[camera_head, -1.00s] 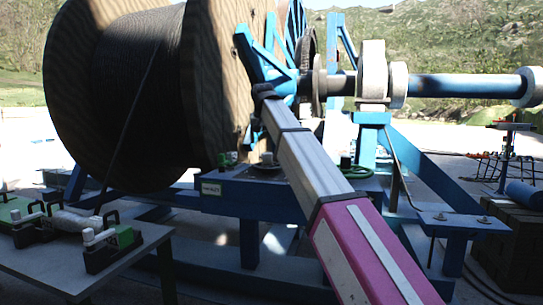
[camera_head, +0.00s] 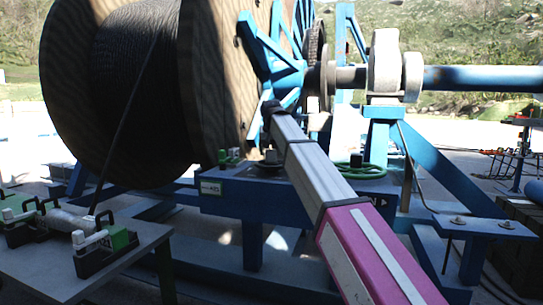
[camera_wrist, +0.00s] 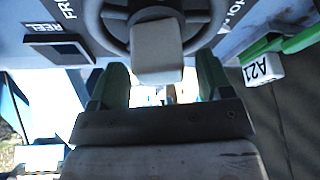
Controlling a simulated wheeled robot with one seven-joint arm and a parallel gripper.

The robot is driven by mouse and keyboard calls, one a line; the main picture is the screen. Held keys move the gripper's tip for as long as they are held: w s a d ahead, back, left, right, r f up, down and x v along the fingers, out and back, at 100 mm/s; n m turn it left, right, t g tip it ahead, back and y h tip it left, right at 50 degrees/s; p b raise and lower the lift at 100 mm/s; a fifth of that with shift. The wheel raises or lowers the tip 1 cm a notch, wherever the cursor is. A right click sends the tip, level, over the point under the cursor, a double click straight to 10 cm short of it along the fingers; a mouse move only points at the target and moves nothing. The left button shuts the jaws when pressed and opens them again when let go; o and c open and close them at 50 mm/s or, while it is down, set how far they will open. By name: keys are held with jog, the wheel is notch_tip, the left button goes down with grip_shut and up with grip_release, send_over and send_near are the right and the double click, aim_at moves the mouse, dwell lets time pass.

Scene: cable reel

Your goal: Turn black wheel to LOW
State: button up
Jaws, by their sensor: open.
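The black wheel (camera_wrist: 116,38) shows at the top of the wrist view, cut off by the upper edge. A pale block-shaped grip (camera_wrist: 157,52) on the wheel hides part of its rim. My gripper (camera_wrist: 161,68) is open, with its two green fingers on either side of the grip's near end. I cannot tell whether either finger touches it. The word LOW is not readable in these views.
A dark square marked REEL (camera_wrist: 58,50) lies left of the wheel. A white A21 tag (camera_wrist: 263,68) and a green part (camera_wrist: 302,40) are to the right. In the head view, a cable drum (camera_head: 205,90) rises behind the panel; a green wheel (camera_head: 362,171) sits to the right.

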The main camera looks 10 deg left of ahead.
jog(key=shift+x, duration=1.1)
jog(key=c, duration=1.3)
